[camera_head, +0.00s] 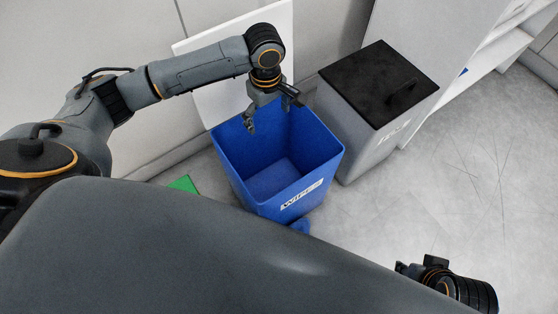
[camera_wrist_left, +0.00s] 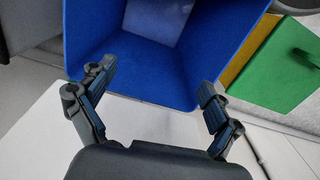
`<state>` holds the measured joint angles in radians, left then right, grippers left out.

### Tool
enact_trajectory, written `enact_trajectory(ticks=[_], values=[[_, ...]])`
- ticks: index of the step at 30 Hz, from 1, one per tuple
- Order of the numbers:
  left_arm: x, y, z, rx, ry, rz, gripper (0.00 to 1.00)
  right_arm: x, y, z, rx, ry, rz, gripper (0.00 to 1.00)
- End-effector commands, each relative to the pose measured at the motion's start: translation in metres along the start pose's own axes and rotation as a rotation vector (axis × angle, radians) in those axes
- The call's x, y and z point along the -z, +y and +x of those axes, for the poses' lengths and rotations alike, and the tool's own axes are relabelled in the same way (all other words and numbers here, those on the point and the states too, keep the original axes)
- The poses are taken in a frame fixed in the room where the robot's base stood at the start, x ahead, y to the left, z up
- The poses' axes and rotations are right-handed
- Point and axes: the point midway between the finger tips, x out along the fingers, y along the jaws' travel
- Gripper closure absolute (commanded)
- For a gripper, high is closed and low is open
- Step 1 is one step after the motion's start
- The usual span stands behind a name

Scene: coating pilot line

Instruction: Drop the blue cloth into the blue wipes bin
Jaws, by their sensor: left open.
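The blue wipes bin (camera_head: 305,138) stands open on the floor, with a white label on its front. Its blue wall also fills the top of the left wrist view (camera_wrist_left: 215,55). My left gripper (camera_head: 270,112) is at the bin's back rim, pointing down. In the left wrist view its fingers (camera_wrist_left: 158,78) are spread, with nothing between them. No cloth shows inside the visible part of the bin. My right gripper (camera_head: 408,270) is at the lower right, its jaws unclear.
A grey bin with a black lid (camera_head: 380,85) stands just right of the blue bin. A white panel (camera_head: 215,95) is behind the blue bin. A green patch (camera_head: 184,184) shows left of it. The floor at the right (camera_head: 450,170) is clear.

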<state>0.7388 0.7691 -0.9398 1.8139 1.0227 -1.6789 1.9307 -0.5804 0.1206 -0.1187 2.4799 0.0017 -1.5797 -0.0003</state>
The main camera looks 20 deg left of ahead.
Motion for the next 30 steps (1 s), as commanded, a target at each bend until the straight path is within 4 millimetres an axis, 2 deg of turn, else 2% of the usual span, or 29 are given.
enact_trajectory(ticks=[1,6,12,30], values=[[0.0,0.0,-0.013,-0.004,0.001,0.002,0.09,0.0,0.0,0.0,0.0,0.0,0.0,0.75],[0.001,0.0,-0.046,-0.004,0.001,0.001,0.09,0.0,0.0,0.0,0.0,0.0,0.0,0.75],[0.001,0.0,-0.068,-0.001,0.0,0.001,0.09,0.0,0.0,0.0,0.0,0.0,0.0,0.75],[0.0,-0.001,-0.072,0.0,0.0,0.001,0.09,0.0,0.0,0.0,0.0,0.001,0.0,0.75]])
